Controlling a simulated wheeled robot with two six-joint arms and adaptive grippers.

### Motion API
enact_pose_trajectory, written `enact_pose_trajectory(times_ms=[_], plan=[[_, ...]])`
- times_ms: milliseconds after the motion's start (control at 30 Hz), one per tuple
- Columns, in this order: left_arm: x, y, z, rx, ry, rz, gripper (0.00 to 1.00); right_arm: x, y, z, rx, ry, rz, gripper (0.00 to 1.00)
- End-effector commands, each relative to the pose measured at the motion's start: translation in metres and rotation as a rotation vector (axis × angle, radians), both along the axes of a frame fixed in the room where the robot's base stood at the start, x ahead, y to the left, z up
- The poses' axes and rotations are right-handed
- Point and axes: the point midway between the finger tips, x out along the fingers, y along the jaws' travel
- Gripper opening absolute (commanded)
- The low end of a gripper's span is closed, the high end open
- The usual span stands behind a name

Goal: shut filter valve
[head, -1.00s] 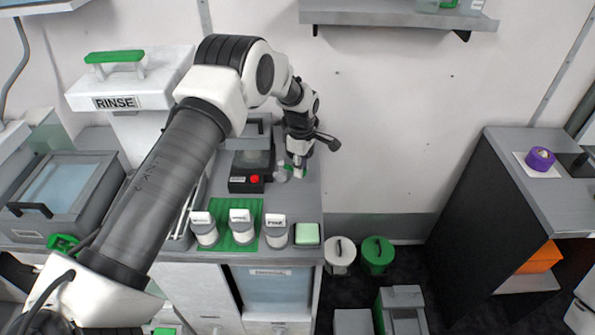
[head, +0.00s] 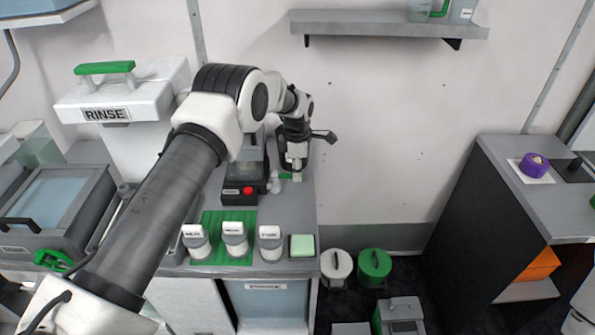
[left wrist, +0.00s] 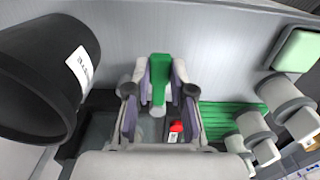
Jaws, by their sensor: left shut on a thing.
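The green filter valve handle (left wrist: 159,78) stands between my left gripper's fingers in the left wrist view. My left gripper (left wrist: 158,92) is shut on it, with a pad on either side. In the head view my left gripper (head: 295,163) points down at the back of the grey counter, to the right of the black device with a red button. A little green (head: 286,176) shows under the fingertips there; the rest of the valve is hidden or too small to make out. My right gripper is not in view.
The black device (head: 240,192) stands close to the left of the gripper. White labelled jars (head: 235,238) stand on and beside a green ribbed mat in front. A dark cup-like thing (left wrist: 45,75) is near the gripper. The counter's right edge is close.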

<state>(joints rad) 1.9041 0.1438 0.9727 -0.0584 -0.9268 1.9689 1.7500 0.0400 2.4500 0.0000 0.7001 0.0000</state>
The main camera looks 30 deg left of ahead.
Motion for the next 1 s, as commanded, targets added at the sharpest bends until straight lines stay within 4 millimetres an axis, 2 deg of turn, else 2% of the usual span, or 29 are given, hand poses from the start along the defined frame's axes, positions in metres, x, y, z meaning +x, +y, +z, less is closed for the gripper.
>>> enact_pose_trajectory(times_ms=[200,233,300,667,767,1000], plan=[[-0.004,0.001,-0.005,-0.001,0.012,0.003,0.0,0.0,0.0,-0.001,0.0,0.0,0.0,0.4],[-0.004,0.001,-0.005,-0.001,0.012,0.003,0.29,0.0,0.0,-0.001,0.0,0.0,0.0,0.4],[-0.003,0.001,-0.004,-0.001,0.01,0.002,0.48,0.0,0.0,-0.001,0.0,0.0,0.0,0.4],[-0.001,0.0,0.004,-0.001,0.003,0.0,0.48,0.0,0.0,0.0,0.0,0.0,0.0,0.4],[0.0,0.001,0.021,-0.001,0.002,0.001,0.48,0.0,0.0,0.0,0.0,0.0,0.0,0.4],[-0.001,0.002,0.081,-0.002,0.004,0.002,0.48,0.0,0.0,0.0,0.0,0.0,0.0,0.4]])
